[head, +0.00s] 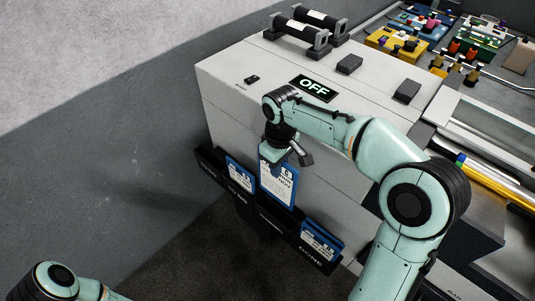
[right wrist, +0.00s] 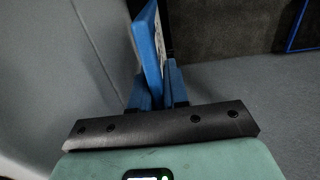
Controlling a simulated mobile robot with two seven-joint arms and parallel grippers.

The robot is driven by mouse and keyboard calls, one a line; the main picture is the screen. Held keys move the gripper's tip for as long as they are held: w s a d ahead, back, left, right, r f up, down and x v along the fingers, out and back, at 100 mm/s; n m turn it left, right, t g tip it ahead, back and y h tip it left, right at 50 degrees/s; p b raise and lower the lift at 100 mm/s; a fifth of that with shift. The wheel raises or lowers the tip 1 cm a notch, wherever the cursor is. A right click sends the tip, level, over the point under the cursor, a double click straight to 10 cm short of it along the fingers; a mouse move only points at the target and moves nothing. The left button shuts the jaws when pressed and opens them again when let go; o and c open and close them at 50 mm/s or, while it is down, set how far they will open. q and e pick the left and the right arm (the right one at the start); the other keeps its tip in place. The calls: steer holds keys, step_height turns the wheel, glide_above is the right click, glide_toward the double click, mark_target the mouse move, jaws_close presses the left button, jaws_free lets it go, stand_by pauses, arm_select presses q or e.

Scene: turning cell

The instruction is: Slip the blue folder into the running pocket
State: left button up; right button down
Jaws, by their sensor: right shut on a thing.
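My right gripper (head: 283,159) is shut on the top of a blue folder (head: 279,187) with a white sheet on its face. The folder hangs upright at the middle black pocket (head: 268,218) on the machine's side. Its lower edge meets the pocket's rim in the picture; I cannot tell whether it is inside. The middle pocket's label is too small to read. In the right wrist view the blue folder (right wrist: 149,48) stands edge-on between the fingers. My left gripper is out of view; only part of the left arm shows at bottom left.
A left pocket holds another blue folder (head: 240,173). The right pocket (head: 311,257), lettered DONE, holds a blue folder (head: 321,240). Dark floor lies clear below the pockets.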

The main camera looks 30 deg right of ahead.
step_height(320, 180, down, 2)
steer(key=b, duration=0.3)
glide_above(278, 194)
step_height(278, 194, down, 4)
steer(key=shift+s+f, duration=0.15)
steer(key=shift+f, duration=0.1)
step_height(278, 194, down, 5)
steer(key=shift+r+b, duration=0.1)
steer(key=shift+b, duration=1)
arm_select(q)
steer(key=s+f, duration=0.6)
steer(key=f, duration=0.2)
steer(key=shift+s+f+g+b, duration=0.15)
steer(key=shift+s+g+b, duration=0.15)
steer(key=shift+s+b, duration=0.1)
arm_select(e)
steer(key=shift+w+f, duration=0.2)
steer(key=shift+f, duration=0.7)
